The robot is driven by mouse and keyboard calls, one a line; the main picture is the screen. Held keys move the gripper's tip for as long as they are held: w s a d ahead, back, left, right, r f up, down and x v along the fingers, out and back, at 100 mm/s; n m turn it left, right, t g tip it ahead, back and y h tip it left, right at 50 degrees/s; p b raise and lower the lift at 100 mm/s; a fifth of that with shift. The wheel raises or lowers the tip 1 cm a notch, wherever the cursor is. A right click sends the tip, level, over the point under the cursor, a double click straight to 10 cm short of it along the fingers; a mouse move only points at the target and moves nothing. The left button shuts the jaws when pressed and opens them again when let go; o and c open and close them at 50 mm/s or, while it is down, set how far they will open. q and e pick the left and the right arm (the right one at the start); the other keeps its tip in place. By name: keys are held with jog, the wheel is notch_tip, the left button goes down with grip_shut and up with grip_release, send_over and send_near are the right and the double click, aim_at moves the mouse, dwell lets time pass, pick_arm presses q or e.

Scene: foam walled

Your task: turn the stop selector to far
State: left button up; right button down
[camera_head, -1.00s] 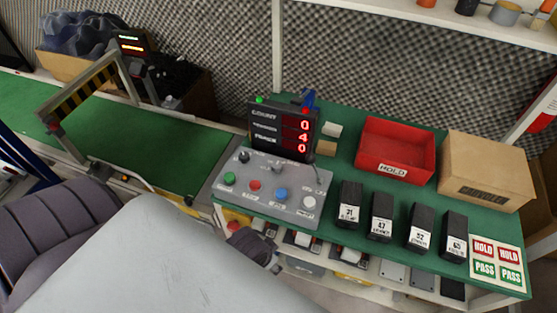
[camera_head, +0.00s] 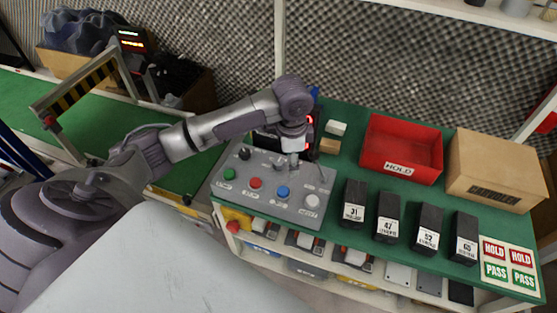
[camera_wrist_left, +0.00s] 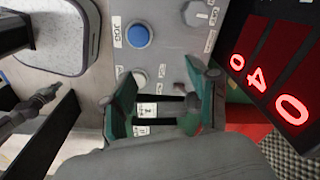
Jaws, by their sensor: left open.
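The grey control panel (camera_head: 243,187) stands on the green bench with buttons and knobs. A grey rotary knob (camera_head: 279,163) sits in its back row and also shows at the top of the left wrist view (camera_wrist_left: 197,14). A thin lever (camera_head: 321,173) rises at the panel's right. I cannot read which control is the stop selector. My left gripper (camera_head: 293,160) hangs over the back right of the panel. In the left wrist view its fingers (camera_wrist_left: 164,105) are apart with nothing gripped, and the right finger hides part of the panel. My right gripper is not in view.
A display with red digits (camera_wrist_left: 270,75) stands close behind my left gripper. A blue button (camera_head: 283,193) and a white button (camera_head: 312,201) are at the panel's front. Several black boxes (camera_head: 388,215), a red HOLD bin (camera_head: 402,148) and a carton (camera_head: 495,170) stand to the right.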

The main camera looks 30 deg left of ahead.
pick_arm(q)
send_near(278, 162)
jog(key=shift+n, duration=0.4)
jog(key=f, duration=0.6)
jog(key=f+b, duration=0.1)
jog(key=f, duration=0.2)
jog(key=shift+w+d+f, duration=0.1)
jog(key=shift+w+f, duration=0.15)
jog(key=shift+w, duration=0.05)
